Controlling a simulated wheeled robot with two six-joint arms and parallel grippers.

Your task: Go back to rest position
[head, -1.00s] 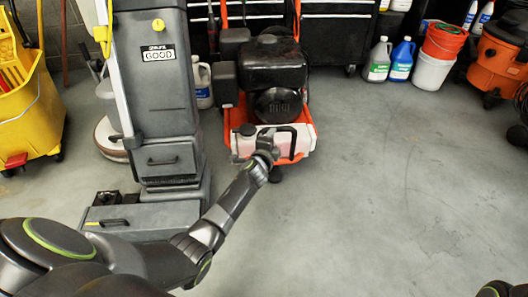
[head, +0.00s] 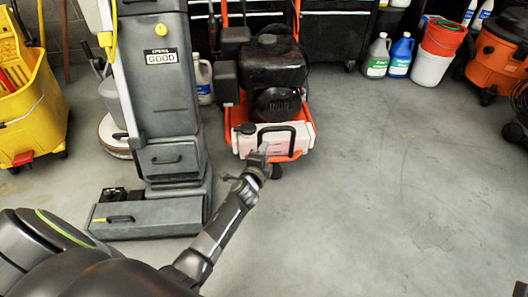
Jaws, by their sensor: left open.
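My left arm reaches in from the lower left, and its left gripper (head: 254,163) is open with nothing seen between its fingers. It is in front of the white tank (head: 246,146) with a black handle (head: 290,139), low on the front of an orange-framed machine with a black engine (head: 273,62). In the picture, one fingertip overlaps the tank's lower edge. I cannot tell whether it touches. My right gripper is not in view; only a sliver of dark arm shows at the bottom right corner.
A grey floor machine labelled GOOD (head: 165,100) stands close left of my left arm. A yellow mop bucket (head: 32,110) is at far left. Jugs (head: 401,57), a red-and-white bucket (head: 432,68) and an orange vacuum (head: 497,55) line the back right. The floor (head: 390,190) at right is clear.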

